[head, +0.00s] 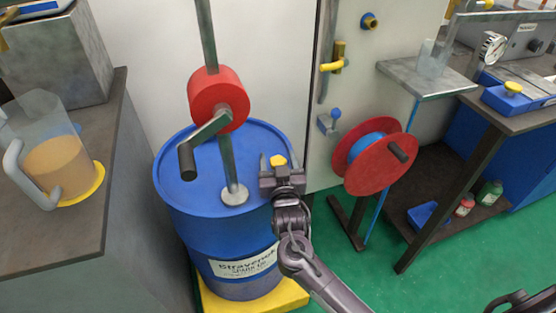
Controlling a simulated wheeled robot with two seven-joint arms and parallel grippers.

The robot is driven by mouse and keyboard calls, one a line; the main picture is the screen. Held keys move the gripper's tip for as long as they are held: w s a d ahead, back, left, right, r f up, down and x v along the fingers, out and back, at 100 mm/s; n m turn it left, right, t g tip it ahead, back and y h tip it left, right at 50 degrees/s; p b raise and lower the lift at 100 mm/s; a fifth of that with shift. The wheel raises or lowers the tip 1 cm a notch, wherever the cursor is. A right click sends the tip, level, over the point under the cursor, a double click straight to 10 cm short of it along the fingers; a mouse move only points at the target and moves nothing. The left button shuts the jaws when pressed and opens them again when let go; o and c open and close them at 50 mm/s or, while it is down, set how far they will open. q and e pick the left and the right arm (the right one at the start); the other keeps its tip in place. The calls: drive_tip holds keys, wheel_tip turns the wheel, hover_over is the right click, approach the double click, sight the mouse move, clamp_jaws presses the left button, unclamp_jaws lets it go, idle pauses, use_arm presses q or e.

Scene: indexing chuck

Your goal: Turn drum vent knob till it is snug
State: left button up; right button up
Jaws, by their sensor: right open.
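The blue drum (185,215) stands upright on a yellow base (255,305), with a white label on its front. A small yellow vent knob (278,160) shows on the right side of the drum's top. My right gripper (279,166) is open at the knob, one finger on each side of it in the picture. I cannot tell whether either finger touches the knob. The knob's lower part is hidden behind the gripper.
A red drum pump (217,98) with a crank handle (187,160) rises from the drum top, left of my gripper. A red hose reel (381,166) stands to the right. A bench (75,225) with a jug (45,150) is at left.

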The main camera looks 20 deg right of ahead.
drive_tip(key=shift+s+f, duration=0.1)
drive_tip(key=shift+s, duration=0.25)
drive_tip(key=s, duration=0.3)
drive_tip(key=s+a, duration=0.1)
drive_tip(key=s, duration=0.2)
drive_tip(key=shift+s+a, duration=0.1)
drive_tip(key=shift+s, duration=0.05)
use_arm(q)
drive_tip(key=shift+a+f, duration=0.25)
drive_tip(key=shift+f, duration=0.45)
use_arm(e)
drive_tip(key=shift+s, duration=0.35)
use_arm(q)
drive_tip(key=shift+s, duration=0.15)
